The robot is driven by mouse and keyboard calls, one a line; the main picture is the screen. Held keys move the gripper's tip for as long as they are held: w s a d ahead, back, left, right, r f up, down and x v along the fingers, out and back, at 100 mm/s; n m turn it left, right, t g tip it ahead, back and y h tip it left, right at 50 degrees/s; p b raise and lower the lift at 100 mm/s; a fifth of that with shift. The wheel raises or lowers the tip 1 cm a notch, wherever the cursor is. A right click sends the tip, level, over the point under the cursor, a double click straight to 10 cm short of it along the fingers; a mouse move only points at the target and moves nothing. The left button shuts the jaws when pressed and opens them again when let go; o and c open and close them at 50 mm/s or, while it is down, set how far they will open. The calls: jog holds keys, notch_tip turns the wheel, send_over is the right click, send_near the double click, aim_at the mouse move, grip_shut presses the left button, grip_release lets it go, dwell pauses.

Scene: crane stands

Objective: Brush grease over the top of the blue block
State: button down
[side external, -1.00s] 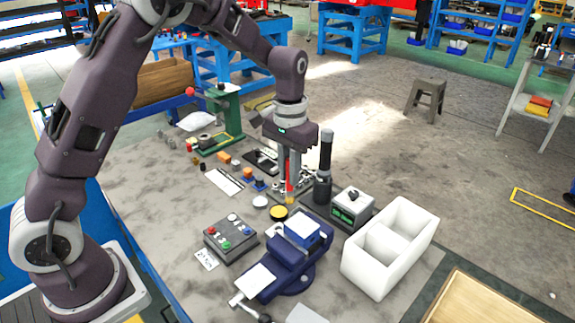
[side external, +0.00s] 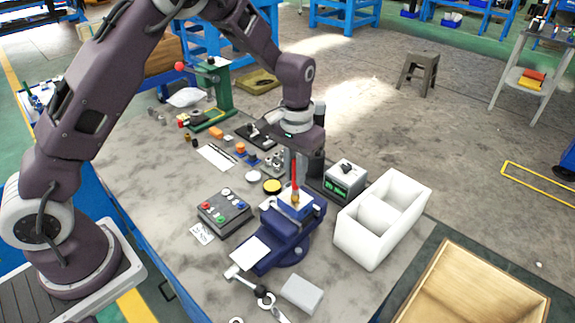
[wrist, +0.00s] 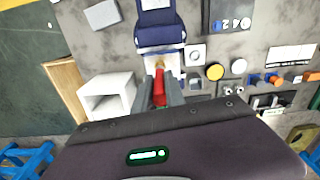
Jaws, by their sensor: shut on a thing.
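The blue block (side external: 306,207) sits in the jaws of a dark blue vise (side external: 268,243). Its top looks pale and its sides blue. My gripper (side external: 295,172) is above the block and shut on the red handle of a brush (side external: 295,183). The brush points down, with its tan bristles at the block's top; whether they touch is hard to tell. In the wrist view the red handle (wrist: 159,88) sits between my fingers, and the bristles hide part of the block. A yellow-topped round tin (side external: 272,187) stands left of the vise.
A white divided bin (side external: 383,220) and a box with a green display (side external: 344,181) stand to the right. A button box (side external: 224,212) is to the left. A grey block (side external: 302,293) lies in front. Small parts and a green press (side external: 216,90) are behind.

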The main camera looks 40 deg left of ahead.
jog(key=shift+a, duration=1.9)
jog(key=shift+w, duration=0.75)
jog(key=shift+d, duration=3.5)
jog(key=shift+a, duration=3.75)
notch_tip(320, 180, up, 8)
